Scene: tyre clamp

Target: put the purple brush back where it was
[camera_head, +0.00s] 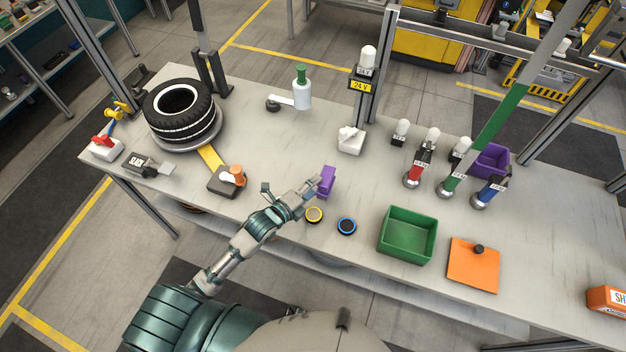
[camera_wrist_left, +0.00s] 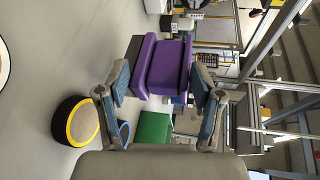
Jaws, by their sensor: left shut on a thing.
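The purple brush (camera_head: 327,180) is at the fingertips of my left gripper (camera_head: 312,191), over the near middle part of the table. In the left wrist view the purple brush (camera_wrist_left: 167,66) sits between the two fingers of my left gripper (camera_wrist_left: 162,88), which is shut on it. A dark strip shows along one side of its purple body. Whether the brush touches the tabletop is hard to tell. My right gripper is in neither view.
A yellow-ringed round pot (camera_head: 314,215) and a blue-ringed one (camera_head: 347,226) stand just in front of the brush. A green bin (camera_head: 407,237) is to the right, a purple bin (camera_head: 491,160) farther back.

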